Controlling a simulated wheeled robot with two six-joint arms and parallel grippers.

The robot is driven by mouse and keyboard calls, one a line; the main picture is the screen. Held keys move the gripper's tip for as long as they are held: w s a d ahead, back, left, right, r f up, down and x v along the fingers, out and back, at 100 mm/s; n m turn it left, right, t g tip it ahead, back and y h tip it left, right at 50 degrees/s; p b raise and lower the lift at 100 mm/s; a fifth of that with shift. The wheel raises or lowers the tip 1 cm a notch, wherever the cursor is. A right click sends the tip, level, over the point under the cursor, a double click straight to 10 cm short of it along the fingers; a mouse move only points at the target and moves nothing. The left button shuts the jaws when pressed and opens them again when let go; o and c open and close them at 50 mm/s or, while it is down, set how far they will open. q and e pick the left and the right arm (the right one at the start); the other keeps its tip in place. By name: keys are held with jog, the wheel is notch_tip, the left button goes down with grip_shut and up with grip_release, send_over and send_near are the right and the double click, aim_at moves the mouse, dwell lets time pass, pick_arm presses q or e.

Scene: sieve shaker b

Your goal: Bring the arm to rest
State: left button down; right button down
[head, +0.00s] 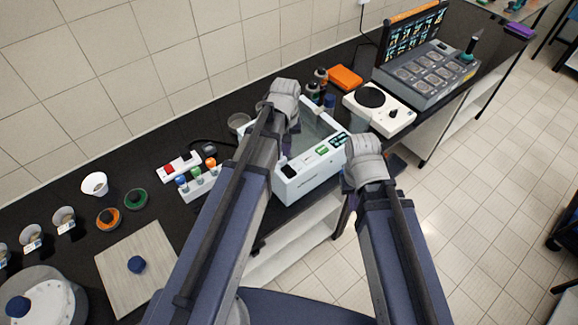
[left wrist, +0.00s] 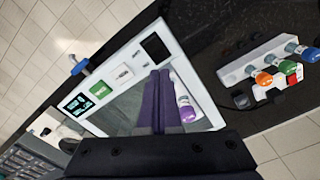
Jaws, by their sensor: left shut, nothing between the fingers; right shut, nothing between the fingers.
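My left arm (head: 225,205) reaches up from the bottom of the head view. Its grey wrist (head: 285,100) is over the white machine (head: 305,183), and its fingers are hidden there. In the left wrist view my left gripper (left wrist: 159,75) shows purple fingers together, with nothing between them, above the machine's panel (left wrist: 120,65). My right arm (head: 405,255) reaches up at the right of the machine, near the bench's front edge. A dark purple part of my right gripper (head: 343,213) shows below its wrist; it holds nothing visible.
A rack with colored-capped bottles (head: 198,183) stands left of the machine. A white device with a black disc (head: 376,108) and an orange box (head: 345,77) lie to its right. Cups and a grey board (head: 125,265) are at left. Open floor lies at right.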

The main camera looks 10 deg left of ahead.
pick_arm(q)
jog(key=shift+r, duration=0.1)
dwell(0.4)
jog(key=shift+s+d+f+b, duration=0.1)
jog(key=shift+f+b, duration=0.15)
jog(key=shift+b, duration=0.05)
jog(key=s+d+f+m+b, duration=0.4)
jog(key=s+d+f+b, duration=0.1)
jog(key=s+f+b, duration=0.2)
jog(key=s+d+f+m+y+b, duration=0.1)
jog(key=s+d+f+m+b, duration=0.3)
jog(key=s+f+b, duration=0.3)
notch_tip(320, 180, down, 3)
jog(key=d+b, duration=0.1)
jog(key=b, duration=0.2)
jog(key=shift+d, duration=0.15)
